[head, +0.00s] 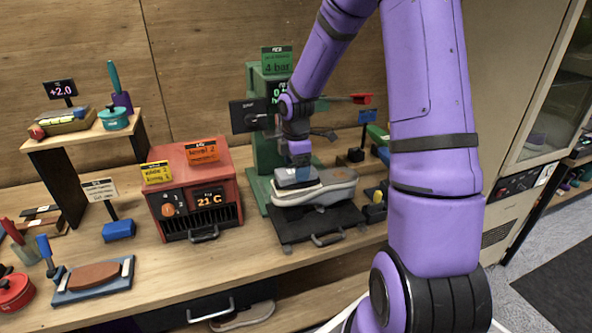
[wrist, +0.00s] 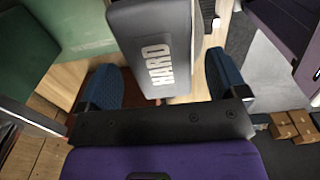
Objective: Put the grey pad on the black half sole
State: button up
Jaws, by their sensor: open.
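My gripper (head: 298,164) points down over the shoe-shaped stack in the green press. In the wrist view its two blue fingers (wrist: 160,66) are open, one on each side of the dark grey pad (wrist: 150,20) marked "HARD". A gap shows between the pad and the right finger; contact at the left finger is unclear. In the head view the pad (head: 291,181) appears to lie on top of the pale grey shoe or sole form (head: 335,186), just under the fingers. I cannot make out the black half sole for certain; the gripper and pad may cover it.
The form sits on a black tray with a handle (head: 297,231) at the green press (head: 257,155). A red heater box (head: 197,185) stands to the left. A small wooden shelf (head: 82,135) holds tools. A blue-edged board (head: 92,282) lies at the front left.

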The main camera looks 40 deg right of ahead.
notch_tip(320, 180, up, 11)
jog(key=s+a+r+m+t+h, duration=0.1)
jog(key=s+a+r+m+t, duration=0.1)
jog(key=s+a+r+m, duration=0.8)
jog(key=s+a+r+m+t, duration=0.1)
jog(key=s+r+m, duration=0.1)
jog(key=s, duration=0.6)
jog(key=s+a+r+m+t+y, duration=0.1)
jog(key=s+a+r+m+t, duration=0.1)
jog(key=s, duration=0.6)
jog(key=shift+s+r+m, duration=0.2)
jog(key=shift+r+m, duration=0.1)
jog(key=shift+m, duration=0.1)
